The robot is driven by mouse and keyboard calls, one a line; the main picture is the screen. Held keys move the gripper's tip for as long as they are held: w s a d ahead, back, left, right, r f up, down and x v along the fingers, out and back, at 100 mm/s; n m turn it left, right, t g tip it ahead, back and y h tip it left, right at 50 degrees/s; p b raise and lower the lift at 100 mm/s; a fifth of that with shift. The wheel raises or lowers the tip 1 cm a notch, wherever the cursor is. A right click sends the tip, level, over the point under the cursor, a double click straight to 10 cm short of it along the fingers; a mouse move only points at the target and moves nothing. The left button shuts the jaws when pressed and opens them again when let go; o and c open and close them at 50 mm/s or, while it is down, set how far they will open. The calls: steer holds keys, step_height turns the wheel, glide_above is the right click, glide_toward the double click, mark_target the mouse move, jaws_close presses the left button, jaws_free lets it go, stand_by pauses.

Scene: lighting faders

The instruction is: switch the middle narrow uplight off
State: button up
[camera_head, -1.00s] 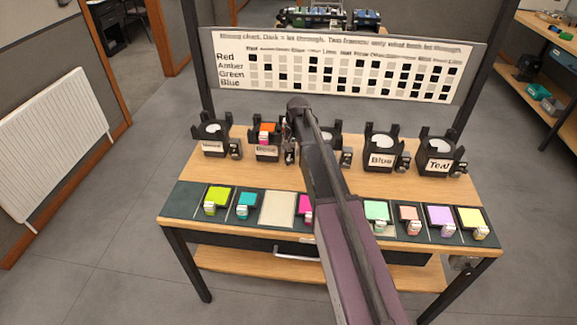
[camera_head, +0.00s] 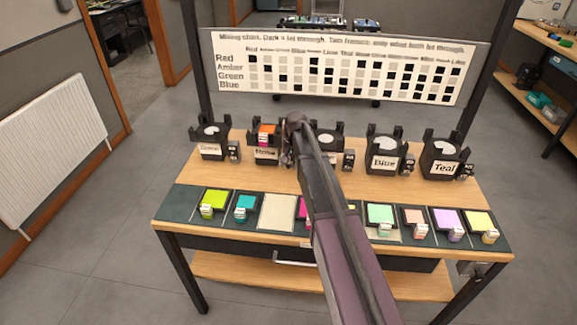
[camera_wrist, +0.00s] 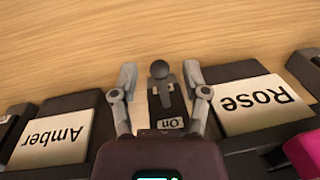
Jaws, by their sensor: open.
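A row of black uplights stands on the bench; the Rose one (camera_head: 266,153), with orange and pink frames in it, is second from the left. The middle one (camera_head: 331,140) is partly hidden by my arm; Blue (camera_head: 384,160) and Teal (camera_head: 444,167) stand to its right. In the wrist view a small switch (camera_wrist: 168,100) with a round-ended grey lever and an "On" label sits between the Amber label (camera_wrist: 50,135) and the Rose label (camera_wrist: 260,103). My gripper (camera_wrist: 160,75) is open, one finger either side of that switch. In the head view it is just right of Rose.
Coloured frames lie in a dark tray (camera_head: 180,212) along the bench's front edge, with one bare pale space (camera_head: 277,212). A mixing chart (camera_head: 340,65) stands behind the uplights. A pink edge (camera_wrist: 303,152) shows at the wrist view's right. The wood behind the switch is clear.

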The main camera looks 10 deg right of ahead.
jaws_close()
steer(key=shift+s+f+t+b, duration=0.15)
steer(key=shift+f+t+b, duration=0.2)
steer(key=shift+t, duration=0.25)
stand_by(0.3)
jaws_free()
steer(key=shift+w, duration=0.2)
